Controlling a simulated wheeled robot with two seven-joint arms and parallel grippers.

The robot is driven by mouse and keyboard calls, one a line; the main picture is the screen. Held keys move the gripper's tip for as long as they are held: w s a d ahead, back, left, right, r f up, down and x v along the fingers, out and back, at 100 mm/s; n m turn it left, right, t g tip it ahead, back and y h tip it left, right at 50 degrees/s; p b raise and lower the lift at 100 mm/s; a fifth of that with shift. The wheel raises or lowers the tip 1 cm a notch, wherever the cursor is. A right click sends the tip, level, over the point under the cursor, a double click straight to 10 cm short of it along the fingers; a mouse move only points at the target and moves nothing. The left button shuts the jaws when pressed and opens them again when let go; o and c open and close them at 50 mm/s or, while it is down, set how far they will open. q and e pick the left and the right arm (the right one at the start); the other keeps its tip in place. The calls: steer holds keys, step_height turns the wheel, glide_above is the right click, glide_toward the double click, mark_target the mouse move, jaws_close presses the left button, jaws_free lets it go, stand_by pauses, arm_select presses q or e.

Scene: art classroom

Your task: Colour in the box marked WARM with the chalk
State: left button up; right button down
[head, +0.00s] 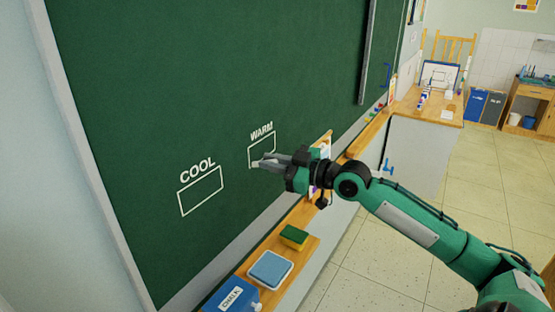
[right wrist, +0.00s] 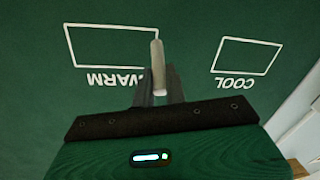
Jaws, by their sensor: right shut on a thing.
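The box marked WARM (head: 262,147) is a white outline on the green chalkboard (head: 230,80), with its label above it. It shows upside down in the right wrist view (right wrist: 112,28), and no colouring is visible inside it. My right gripper (head: 268,162) is at the lower edge of the WARM box in the head view. It is shut on a pale chalk stick (right wrist: 158,62), which points at the board beside a corner of the box. I cannot tell whether the tip touches the board. My left gripper is not in view.
The box marked COOL (head: 201,190) is left of WARM and looks empty. Below, a wooden ledge (head: 310,252) holds a blue chalk box (head: 232,297), a light blue container (head: 270,269) and a green-yellow sponge (head: 294,236). The floor at right is clear.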

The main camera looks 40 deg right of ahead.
steer(key=shift+w+a, duration=0.2)
steer(key=shift+w, duration=0.25)
stand_by(0.8)
steer(key=shift+w+d+b, duration=0.3)
steer(key=shift+d+b, duration=0.45)
steer(key=shift+b, duration=0.1)
